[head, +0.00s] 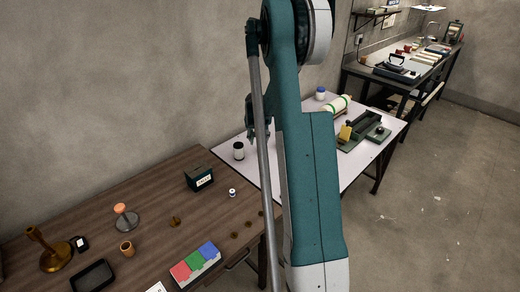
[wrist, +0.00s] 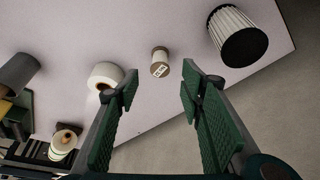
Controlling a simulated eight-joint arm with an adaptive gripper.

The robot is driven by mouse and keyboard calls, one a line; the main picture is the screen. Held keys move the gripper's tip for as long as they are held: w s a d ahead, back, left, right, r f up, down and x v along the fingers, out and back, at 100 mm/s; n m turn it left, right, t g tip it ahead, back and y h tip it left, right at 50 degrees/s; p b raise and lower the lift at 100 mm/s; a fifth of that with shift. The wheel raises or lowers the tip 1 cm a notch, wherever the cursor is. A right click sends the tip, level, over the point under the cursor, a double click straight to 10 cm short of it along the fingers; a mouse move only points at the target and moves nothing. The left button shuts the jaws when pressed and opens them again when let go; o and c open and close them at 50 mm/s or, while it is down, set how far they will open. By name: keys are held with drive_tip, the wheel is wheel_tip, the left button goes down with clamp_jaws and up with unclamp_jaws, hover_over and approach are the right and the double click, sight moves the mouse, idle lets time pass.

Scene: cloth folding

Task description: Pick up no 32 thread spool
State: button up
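In the wrist view, a small pale spool (wrist: 160,56) with a brown end stands on the white tabletop, with a white label bearing dark marks too small to read surely. My gripper (wrist: 160,75) is open, its two green ridged fingers wide apart and empty. The spool shows in the gap between the fingertips, apart from both and beyond them. In the head view my arm hides most of the gripper and the spool cannot be made out.
In the wrist view, a white roll (wrist: 106,74) is beside the left finger, and a ribbed white cylinder with a black end (wrist: 238,35) is right of the spool. A cream spool (wrist: 63,142) is lower left. The white table (head: 215,151) adjoins a wooden table (head: 150,186).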

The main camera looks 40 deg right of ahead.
sight(260, 145)
drive_tip(key=shift+x, duration=1.25)
drive_tip(key=shift+b+x, duration=1.05)
drive_tip(key=shift+x, duration=1.55)
drive_tip(key=shift+d, duration=0.1)
drive_tip(key=c, duration=0.9)
